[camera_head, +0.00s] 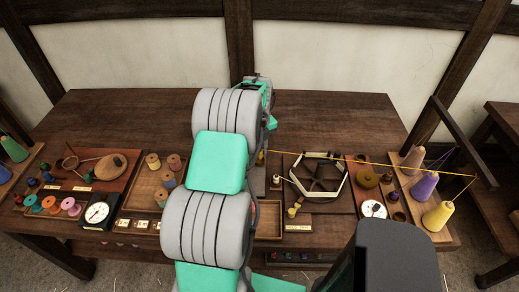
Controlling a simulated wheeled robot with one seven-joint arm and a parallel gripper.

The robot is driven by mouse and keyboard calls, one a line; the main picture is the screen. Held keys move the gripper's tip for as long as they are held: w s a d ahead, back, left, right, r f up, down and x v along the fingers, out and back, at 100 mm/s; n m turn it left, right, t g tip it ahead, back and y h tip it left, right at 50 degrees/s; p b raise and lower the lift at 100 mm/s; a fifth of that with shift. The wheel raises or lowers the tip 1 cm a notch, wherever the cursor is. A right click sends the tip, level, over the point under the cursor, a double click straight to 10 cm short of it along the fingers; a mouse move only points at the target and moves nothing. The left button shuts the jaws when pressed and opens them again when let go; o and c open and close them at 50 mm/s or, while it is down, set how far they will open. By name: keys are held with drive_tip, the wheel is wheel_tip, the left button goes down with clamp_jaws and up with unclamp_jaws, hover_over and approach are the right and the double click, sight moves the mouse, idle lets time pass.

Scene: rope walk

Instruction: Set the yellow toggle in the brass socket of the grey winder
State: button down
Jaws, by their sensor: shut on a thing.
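My gripper (263,147) is mostly hidden behind my own arm, near the middle of the table. A small yellow piece, apparently the yellow toggle (260,158), shows beside the arm at the gripper's end. A taut yellow yarn runs from there rightward to a yellow cone (438,216). The winder (341,189) is a pale six-sided reel on a dark wooden board, to the right of my gripper. A small brass-yellow fitting (293,211) sits at its lower left; I cannot tell whether it is the socket. The toggle is apart from the winder.
Purple (424,187) and tan cones stand at the right under a dark wooden post. Spools (167,180) fill a tray left of my arm. The table's back is clear.

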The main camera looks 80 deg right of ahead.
drive_tip(key=shift+f, duration=0.15)
drive_tip(key=shift+f+b, duration=0.6)
drive_tip(key=shift+f, duration=0.15)
drive_tip(key=shift+f, duration=0.2)
drive_tip(key=c, duration=0.8)
unclamp_jaws()
drive_tip(key=shift+r, duration=0.1)
drive_tip(key=shift+r+p, duration=2.05)
drive_tip(key=shift+r, duration=1.9)
